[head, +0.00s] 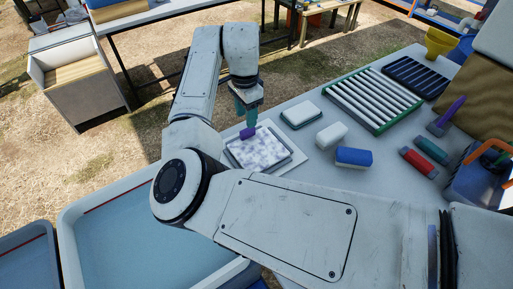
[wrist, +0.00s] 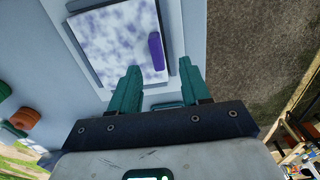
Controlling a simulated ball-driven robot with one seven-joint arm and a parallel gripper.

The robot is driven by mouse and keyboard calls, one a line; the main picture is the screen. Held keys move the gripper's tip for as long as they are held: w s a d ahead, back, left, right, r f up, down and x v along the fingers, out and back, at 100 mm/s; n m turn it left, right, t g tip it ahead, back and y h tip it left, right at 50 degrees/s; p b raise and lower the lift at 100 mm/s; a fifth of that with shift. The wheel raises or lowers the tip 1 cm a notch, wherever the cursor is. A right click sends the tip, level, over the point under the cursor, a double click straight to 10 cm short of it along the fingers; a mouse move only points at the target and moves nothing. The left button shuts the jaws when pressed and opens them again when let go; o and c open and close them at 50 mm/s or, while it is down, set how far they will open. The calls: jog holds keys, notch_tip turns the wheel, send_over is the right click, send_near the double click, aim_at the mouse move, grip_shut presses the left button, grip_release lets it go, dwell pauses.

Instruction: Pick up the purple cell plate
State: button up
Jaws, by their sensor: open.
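The cell plate (head: 258,152) is a flat square with a mottled white-and-purple face, lying on a pale board on the table. A solid purple bar (head: 248,132) sits at its edge, like a handle. In the wrist view the mottled face (wrist: 112,45) fills the upper middle, with the purple bar (wrist: 156,50) along its right side. My gripper (head: 247,117) points down close above the bar. In the wrist view my gripper (wrist: 160,72) has its teal fingers apart, with the bar's near end in line with the gap. Nothing is held. The remaining height above the bar is unclear.
Right of the plate are a small white-topped block (head: 301,114), a white block (head: 332,135) and a blue-and-white block (head: 354,157). A green-framed rack (head: 373,100) stands farther back. A large blue basin (head: 130,245) is at the lower left. My arm hides part of the table.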

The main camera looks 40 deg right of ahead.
aim_at(258, 147)
jog(key=f, duration=0.5)
jog(key=shift+s, duration=0.2)
jog(key=shift+c, duration=0.3)
jog(key=shift+r, duration=0.1)
grip_shut()
